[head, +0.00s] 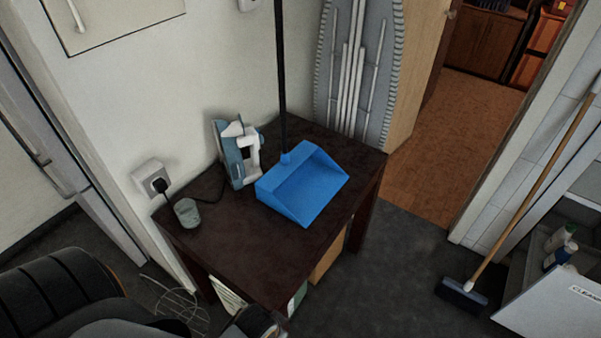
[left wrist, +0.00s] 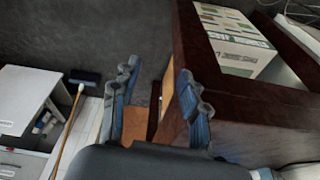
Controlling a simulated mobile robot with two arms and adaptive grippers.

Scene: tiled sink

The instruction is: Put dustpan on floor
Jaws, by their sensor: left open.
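A blue dustpan (head: 303,186) with a long upright black handle (head: 281,75) rests on a dark wooden table (head: 240,246), its open side facing right. The dark grey floor (head: 400,262) shows to the right of the table and in the left wrist view (left wrist: 100,30). My left gripper (left wrist: 160,95) is open and empty in the left wrist view, close to the dark wood of the table. The dustpan does not show in that view. My left arm comes in at the lower left of the head view. My right gripper is not in view.
An iron (head: 238,152) and a small cup (head: 187,212) stand on the table. An ironing board (head: 355,70) leans behind it. A broom (head: 462,292) stands at right, near a white cabinet (head: 555,305). A printed box (left wrist: 235,45) sits under the table. The floor between table and broom is clear.

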